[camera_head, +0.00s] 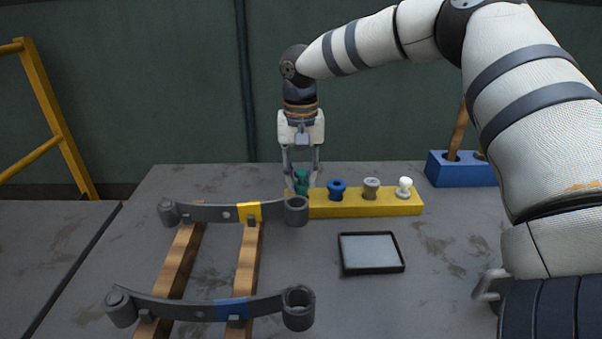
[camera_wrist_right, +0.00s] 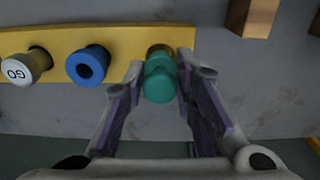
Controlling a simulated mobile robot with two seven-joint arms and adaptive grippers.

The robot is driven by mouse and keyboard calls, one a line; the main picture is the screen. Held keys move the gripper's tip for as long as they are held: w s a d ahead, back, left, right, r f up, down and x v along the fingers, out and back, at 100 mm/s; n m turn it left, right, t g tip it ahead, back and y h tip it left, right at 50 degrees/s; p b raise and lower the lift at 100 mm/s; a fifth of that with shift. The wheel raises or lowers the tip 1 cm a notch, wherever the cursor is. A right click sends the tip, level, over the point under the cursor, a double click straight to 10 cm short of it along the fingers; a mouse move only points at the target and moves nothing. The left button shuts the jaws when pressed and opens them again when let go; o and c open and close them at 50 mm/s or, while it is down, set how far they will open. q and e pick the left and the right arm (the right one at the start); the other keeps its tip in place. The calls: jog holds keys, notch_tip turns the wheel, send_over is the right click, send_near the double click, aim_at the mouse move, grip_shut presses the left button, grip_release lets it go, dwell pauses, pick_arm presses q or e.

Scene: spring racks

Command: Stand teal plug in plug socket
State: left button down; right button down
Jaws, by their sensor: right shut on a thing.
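The teal plug (camera_head: 301,183) is at the left end of the yellow bar (camera_head: 356,204), which carries a row of plugs. My right gripper (camera_head: 301,186) points down from above with its fingers on either side of the teal plug, and is shut on it. In the right wrist view, the teal plug (camera_wrist_right: 159,82) is between the two fingers (camera_wrist_right: 160,92), at the right end of the yellow bar (camera_wrist_right: 128,42). A brownish rim shows just beyond the plug; I cannot tell how deep the plug sits. My left gripper is out of view.
A blue plug (camera_head: 337,189), a grey-brown plug (camera_head: 371,188) and a white plug (camera_head: 404,187) stand along the bar. A dark-framed panel (camera_head: 371,253), grey springs on wooden rails (camera_head: 247,265) and a blue block (camera_head: 462,171) are nearby.

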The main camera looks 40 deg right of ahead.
jog(key=shift+f, duration=0.75)
jog(key=shift+f, duration=0.1)
jog(key=shift+f, duration=0.3)
jog(key=c, duration=1.2)
grip_release()
